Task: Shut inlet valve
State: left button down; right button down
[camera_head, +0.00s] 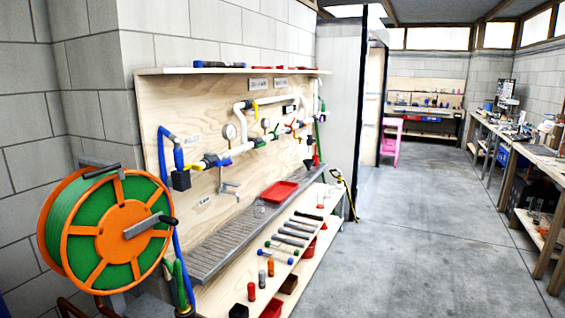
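A plywood panel (150,95) on the left wall carries white piping. A small label (193,136), which seems to read "INLET", sits above the pipe's left end, where a blue hose (164,150) comes in. Just below the label is a valve with a yellow handle (193,167), apparently the inlet valve; the handle looks roughly in line with the pipe, but it is small and its exact angle is hard to tell. More coloured handles, a blue fitting (222,161) and gauges (229,131) lie further right. Neither of my grippers is in view.
An orange and green hose reel (108,230) stands in front of the panel's left end. A grey grated trough (228,240) and a shelf with several tools (290,232) jut out below the piping. The concrete floor (420,220) is clear; workbenches (535,160) line the right.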

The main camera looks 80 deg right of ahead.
aim_at(224, 162)
jog(key=l+z, duration=0.1)
jog(key=z, duration=0.4)
jog(key=l+z, duration=0.1)
jog(key=z, duration=0.35)
jog(key=l+z, duration=0.1)
jog(key=z, duration=0.4)
jog(key=i+z, duration=0.1)
jog(key=z, duration=0.35)
